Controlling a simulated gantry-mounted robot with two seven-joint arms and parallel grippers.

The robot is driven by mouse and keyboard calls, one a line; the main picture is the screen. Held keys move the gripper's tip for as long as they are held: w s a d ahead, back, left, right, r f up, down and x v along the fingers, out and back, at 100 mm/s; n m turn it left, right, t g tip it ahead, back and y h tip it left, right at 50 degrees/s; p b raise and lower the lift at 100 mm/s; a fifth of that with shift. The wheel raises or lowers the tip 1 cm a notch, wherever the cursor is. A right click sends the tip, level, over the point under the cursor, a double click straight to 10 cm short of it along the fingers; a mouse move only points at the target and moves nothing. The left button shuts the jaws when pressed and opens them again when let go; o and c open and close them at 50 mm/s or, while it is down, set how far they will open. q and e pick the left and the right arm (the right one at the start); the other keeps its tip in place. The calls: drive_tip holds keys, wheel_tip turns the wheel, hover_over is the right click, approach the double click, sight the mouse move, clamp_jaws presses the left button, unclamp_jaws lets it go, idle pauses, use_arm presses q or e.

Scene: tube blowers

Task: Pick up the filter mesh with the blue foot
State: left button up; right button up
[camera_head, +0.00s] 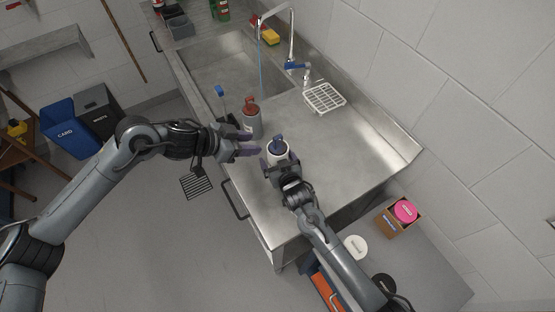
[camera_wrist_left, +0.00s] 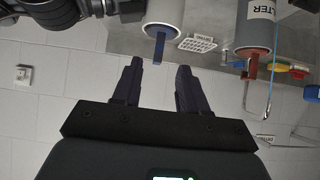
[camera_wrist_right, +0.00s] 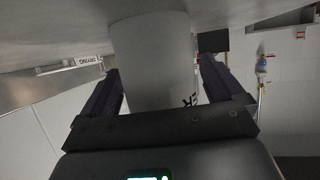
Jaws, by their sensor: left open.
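A blue foot (camera_head: 278,143) sticks up from the top of a pale canister (camera_head: 284,157) near the front edge of the steel counter. The foot also shows in the left wrist view (camera_wrist_left: 159,47); any mesh below it is hidden inside the canister. My right gripper (camera_head: 275,168) has its fingers on both sides of this canister, and they appear to touch it in the right wrist view (camera_wrist_right: 157,95). My left gripper (camera_head: 250,146) is open and empty, to the left of the blue foot and apart from it.
A grey canister with a red top (camera_head: 251,122) stands just behind my left gripper. A white drying rack (camera_head: 325,97) lies by the wall. The sink (camera_head: 235,65) with a running tap (camera_head: 290,35) is farther back. Counter to the right is clear.

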drive_tip(key=c, duration=0.9)
use_arm(q)
drive_tip(key=shift+o, duration=0.2)
use_arm(e)
drive_tip(key=shift+c, duration=0.2)
use_arm(q)
drive_tip(key=shift+d, duration=0.15)
